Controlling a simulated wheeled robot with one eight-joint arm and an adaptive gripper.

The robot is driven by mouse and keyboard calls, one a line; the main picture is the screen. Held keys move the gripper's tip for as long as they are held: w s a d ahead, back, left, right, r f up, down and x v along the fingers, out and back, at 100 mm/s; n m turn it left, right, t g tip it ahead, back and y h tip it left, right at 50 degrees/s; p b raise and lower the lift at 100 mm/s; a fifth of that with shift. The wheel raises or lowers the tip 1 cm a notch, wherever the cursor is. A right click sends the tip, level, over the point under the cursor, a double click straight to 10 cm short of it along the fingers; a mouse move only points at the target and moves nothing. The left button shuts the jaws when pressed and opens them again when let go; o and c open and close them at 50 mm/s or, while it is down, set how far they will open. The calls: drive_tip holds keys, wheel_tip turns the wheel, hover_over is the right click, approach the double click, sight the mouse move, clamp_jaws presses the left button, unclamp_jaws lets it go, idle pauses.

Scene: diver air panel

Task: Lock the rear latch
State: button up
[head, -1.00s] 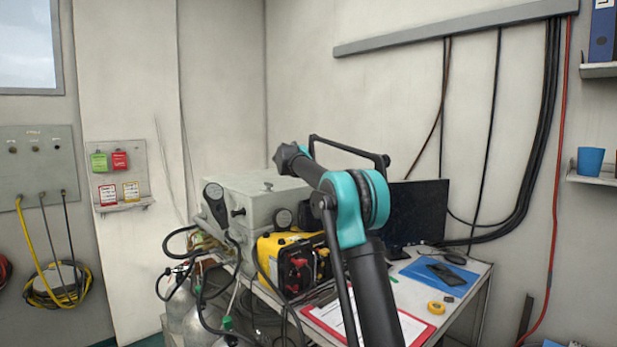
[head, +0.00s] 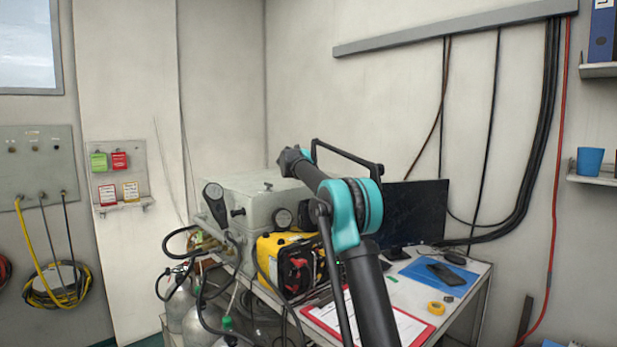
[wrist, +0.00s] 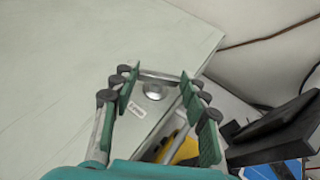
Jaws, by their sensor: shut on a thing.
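In the wrist view, my gripper (wrist: 159,77) is at the right edge of the pale grey-green air panel case (wrist: 75,60). Its two fingers stand well apart, one on each side of a rounded silver latch piece (wrist: 153,90), and a thin pale bar runs between the fingertips. The gripper is shut on the latch, though the exact contact is hard to see. A small white label (wrist: 136,109) lies beside the latch; its print is too small to read. In the head view the case (head: 262,205) stands on the table, and my arm hides the gripper and this latch.
A yellow unit (head: 292,268) sits against the case's front. A monitor (head: 417,212), a clipboard (head: 408,327), a phone (head: 446,272) and a tape roll (head: 436,308) are on the table (head: 470,300). Black hoses and cylinders (head: 200,325) crowd the left front.

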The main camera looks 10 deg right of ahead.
drive_tip(key=shift+c, duration=0.8)
drive_tip(key=shift+w+a+m+h, duration=0.1)
drive_tip(key=shift+a+m+h, duration=0.15)
drive_tip(key=shift+m+h, duration=0.15)
drive_tip(key=shift+w+a+m+g+h, duration=0.1)
drive_tip(key=shift+w+m+g+h, duration=0.05)
drive_tip(key=shift+m+g+h, duration=0.5)
drive_tip(key=shift+w+m+g+h, duration=0.1)
drive_tip(key=shift+m+g+h, duration=0.35)
drive_tip(key=shift+m+h, duration=0.6)
drive_tip(key=shift+s+g, duration=0.1)
drive_tip(key=shift+g, duration=0.3)
drive_tip(key=o, duration=1.2)
drive_tip(key=shift+c, duration=0.2)
drive_tip(key=shift+a, duration=0.1)
drive_tip(key=v, duration=1.2)
drive_tip(key=shift+f, duration=0.1)
